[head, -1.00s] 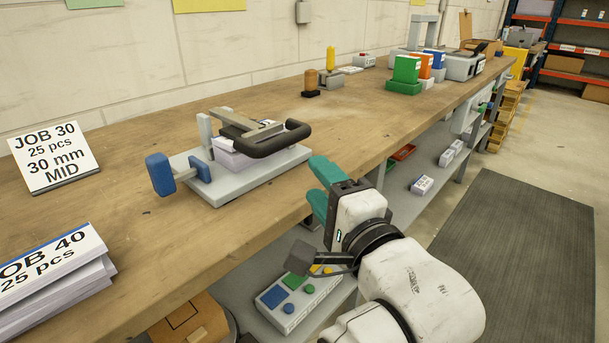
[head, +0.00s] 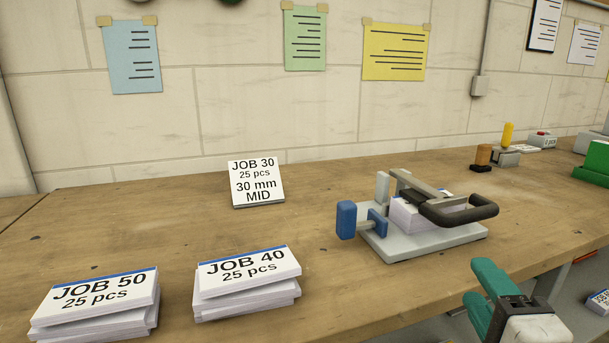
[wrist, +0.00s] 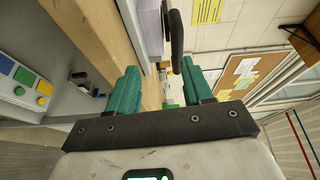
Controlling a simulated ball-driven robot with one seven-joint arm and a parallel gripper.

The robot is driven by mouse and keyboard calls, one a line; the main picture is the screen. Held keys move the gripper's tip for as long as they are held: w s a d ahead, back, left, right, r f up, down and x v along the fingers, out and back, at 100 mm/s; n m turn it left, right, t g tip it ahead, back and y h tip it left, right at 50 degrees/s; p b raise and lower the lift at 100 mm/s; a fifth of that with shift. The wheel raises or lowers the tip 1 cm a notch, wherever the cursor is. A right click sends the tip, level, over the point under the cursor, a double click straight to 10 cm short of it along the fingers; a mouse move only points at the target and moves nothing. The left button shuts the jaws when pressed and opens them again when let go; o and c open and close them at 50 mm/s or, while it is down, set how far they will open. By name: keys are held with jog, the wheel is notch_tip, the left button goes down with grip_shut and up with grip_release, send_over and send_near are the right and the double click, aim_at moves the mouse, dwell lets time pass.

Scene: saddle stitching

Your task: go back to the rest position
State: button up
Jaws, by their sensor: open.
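My gripper (head: 487,292) shows at the lower right of the head view, beyond the front edge of the workbench (head: 120,230). Its teal fingers also show in the wrist view (wrist: 160,90), spread apart with nothing between them. A grey clamping fixture (head: 425,240) with a black handle and a blue knob stands on the bench, left of and behind my gripper. A stack of paper (head: 425,213) sits in the fixture. My gripper is apart from the fixture.
A JOB 30 card (head: 256,184) stands on the bench. The JOB 40 stack (head: 248,283) and JOB 50 stack (head: 95,303) lie near the front. An orange-topped stamp (head: 483,156) and green block (head: 594,164) stand at right. A button panel (wrist: 22,78) shows in the wrist view.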

jog(key=s+d+f+n+g, duration=0.2)
jog(key=s+f+n+g, duration=0.15)
jog(key=f, duration=0.45)
jog(key=s+d+f+n+g, duration=0.2)
jog(key=f+n+g, duration=0.15)
jog(key=f, duration=0.45)
jog(key=s+d+f+n+g, duration=0.2)
jog(key=d+f+n, duration=0.15)
jog(key=f, duration=0.45)
jog(key=s+a+f+n+g+y, duration=0.1)
jog(key=s+f+n+g, duration=0.3)
jog(key=s+f, duration=0.45)
jog(key=s+a+f+n+g, duration=0.2)
jog(key=s+f+n+g, duration=0.15)
jog(key=s+f, duration=0.5)
notch_tip(320, 180, up, 24)
jog(key=s+p, duration=0.1)
jog(key=p, duration=2.1)
jog(key=shift+s+f, duration=0.2)
jog(key=shift+s, duration=0.1)
